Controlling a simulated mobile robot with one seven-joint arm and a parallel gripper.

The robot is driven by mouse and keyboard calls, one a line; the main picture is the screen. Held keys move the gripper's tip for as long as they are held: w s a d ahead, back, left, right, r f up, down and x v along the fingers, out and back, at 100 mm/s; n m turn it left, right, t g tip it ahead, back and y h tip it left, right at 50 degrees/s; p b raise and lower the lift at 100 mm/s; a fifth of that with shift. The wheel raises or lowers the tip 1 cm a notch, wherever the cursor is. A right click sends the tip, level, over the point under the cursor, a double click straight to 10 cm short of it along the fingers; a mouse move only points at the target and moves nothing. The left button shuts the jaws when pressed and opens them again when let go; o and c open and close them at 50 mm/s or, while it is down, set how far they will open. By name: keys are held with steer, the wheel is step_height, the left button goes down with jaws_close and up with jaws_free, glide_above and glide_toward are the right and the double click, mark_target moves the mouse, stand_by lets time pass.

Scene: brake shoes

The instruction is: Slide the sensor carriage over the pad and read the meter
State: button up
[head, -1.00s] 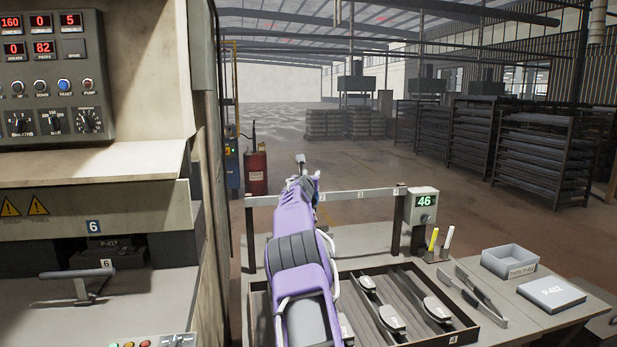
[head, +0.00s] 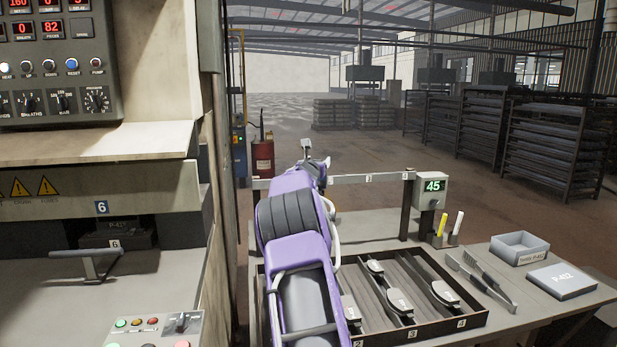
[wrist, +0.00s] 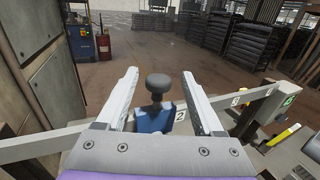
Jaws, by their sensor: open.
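My gripper (wrist: 160,72) is open in the wrist view, with one finger on each side of the sensor carriage's dark round knob (wrist: 157,82). The fingers appear apart from the knob. The blue carriage body (wrist: 155,119) sits at the rail (wrist: 85,136), beside label 2. In the head view, my purple arm hides most of the carriage. The meter (head: 431,188) at the rail's right end reads 45. Brake pads lie in the dark tray (head: 435,330) below: one shows in slot 3 (head: 391,300), one in slot 4 (head: 437,293), and one in slot 2 is partly hidden.
A press with a control panel (head: 60,60) stands close on the left. The floor beyond the rail is open.

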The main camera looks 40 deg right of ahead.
steer(key=v, duration=1.3)
steer(key=shift+b, duration=0.3)
steer(key=shift+a+r, duration=0.1)
steer(key=shift+a, duration=0.05)
